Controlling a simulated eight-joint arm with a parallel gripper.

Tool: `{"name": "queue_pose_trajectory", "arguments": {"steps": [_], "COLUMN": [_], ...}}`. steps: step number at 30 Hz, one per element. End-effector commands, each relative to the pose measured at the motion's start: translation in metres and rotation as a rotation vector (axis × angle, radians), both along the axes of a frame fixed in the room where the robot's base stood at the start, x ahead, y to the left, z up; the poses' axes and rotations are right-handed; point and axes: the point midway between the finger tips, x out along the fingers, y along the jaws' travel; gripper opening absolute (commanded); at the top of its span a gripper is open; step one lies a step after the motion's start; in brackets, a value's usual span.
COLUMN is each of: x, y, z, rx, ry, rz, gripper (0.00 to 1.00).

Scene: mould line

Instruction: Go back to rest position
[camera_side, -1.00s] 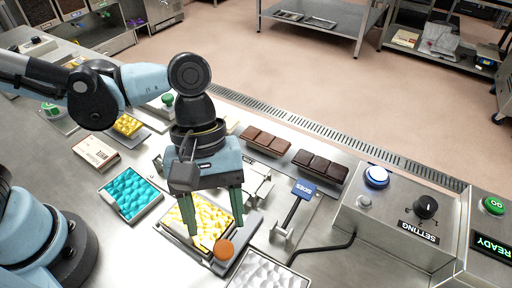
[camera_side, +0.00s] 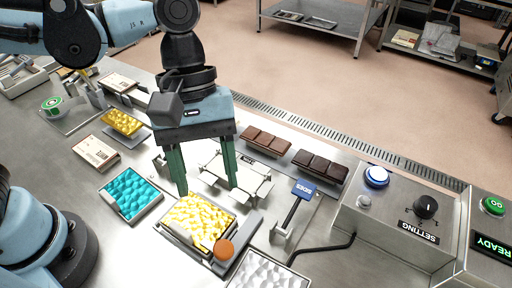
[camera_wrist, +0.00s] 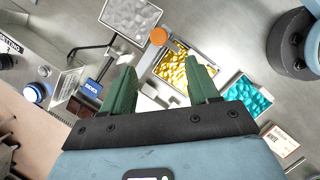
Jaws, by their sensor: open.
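My gripper (camera_side: 208,188) is open, with two green fingers pointing down and nothing between them. In the side view it hangs in the air behind the tray of yellow pieces (camera_side: 200,214), near a metal stand (camera_side: 236,176). In the wrist view my gripper (camera_wrist: 166,92) shows its fingers spread apart. The yellow tray (camera_wrist: 172,66) lies beyond them, with an orange round knob (camera_wrist: 158,36) at its corner. The fingers appear clear of everything.
A teal tray (camera_side: 131,194) stands left and a white tray (camera_side: 268,275) in front. Brown chocolate bars (camera_side: 265,141) lie behind. A blue-tagged lever (camera_side: 304,189) and the control box with a SETTING dial (camera_side: 426,206) are at right. A READY display (camera_side: 492,246) is lit.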

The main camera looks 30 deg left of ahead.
Motion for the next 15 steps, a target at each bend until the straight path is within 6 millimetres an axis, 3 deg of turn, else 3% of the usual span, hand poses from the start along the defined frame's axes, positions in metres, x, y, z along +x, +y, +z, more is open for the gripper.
{"name": "queue_pose_trajectory", "arguments": {"steps": [5,9,15], "x": [0.025,0.05,0.069], "y": [0.04,0.094,0.169], "z": [-0.006,-0.014,-0.021], "rx": [-0.038,-0.005,0.179], "ry": [-0.209,-0.479,-0.79], "rz": [-0.073,-0.208,-0.453], "gripper": [0.6,0.6,0.6]}}
